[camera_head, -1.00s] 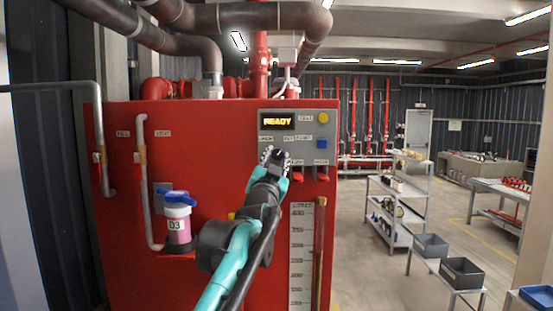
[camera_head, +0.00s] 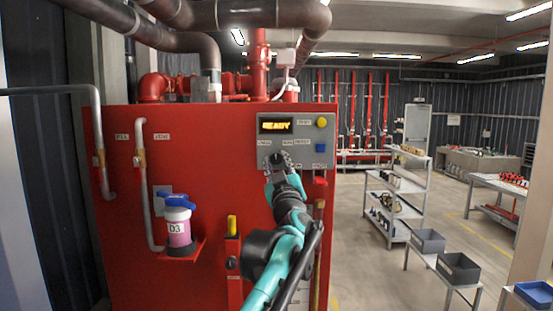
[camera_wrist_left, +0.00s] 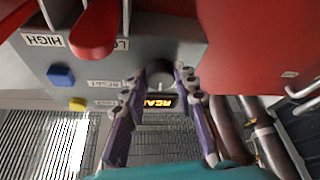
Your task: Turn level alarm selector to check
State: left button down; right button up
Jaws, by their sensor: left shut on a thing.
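The grey control panel (camera_head: 265,148) sits at the upper right of the red cabinet. My left gripper (camera_head: 277,160) is at its lower left part and hides the selector knob in the head view. In the left wrist view, the round grey selector knob (camera_wrist_left: 160,81) with a pale mark lies between the fingertips of my left gripper (camera_wrist_left: 160,88), which is shut on it. The small labels around the knob are too blurred to read. The right gripper is out of view.
Above the knob is a lit READY display (camera_head: 276,126). A yellow button (camera_head: 322,122) and a blue button (camera_head: 321,148) are at its right. A red lever (camera_wrist_left: 94,30) is close by in the wrist view. A D3 bottle (camera_head: 178,225) stands on a red shelf at the left.

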pick_arm(q)
jog(key=n+y+p, duration=0.1)
jog(key=n, duration=0.2)
jog(key=n+g+y+p, duration=0.1)
jog(key=n, duration=0.2)
jog(key=shift+d+r+g, duration=0.15)
jog(key=shift+r+g, duration=0.05)
jog(key=shift+g, duration=0.1)
jog(key=shift+n+g+y+p, duration=0.5)
jog(key=shift+n+y+p, duration=0.25)
jog(key=shift+n, duration=0.65)
jog(key=c, duration=1.2)
grip_release()
jog(key=shift+s, duration=0.1)
jog(key=shift+v, duration=5.95)
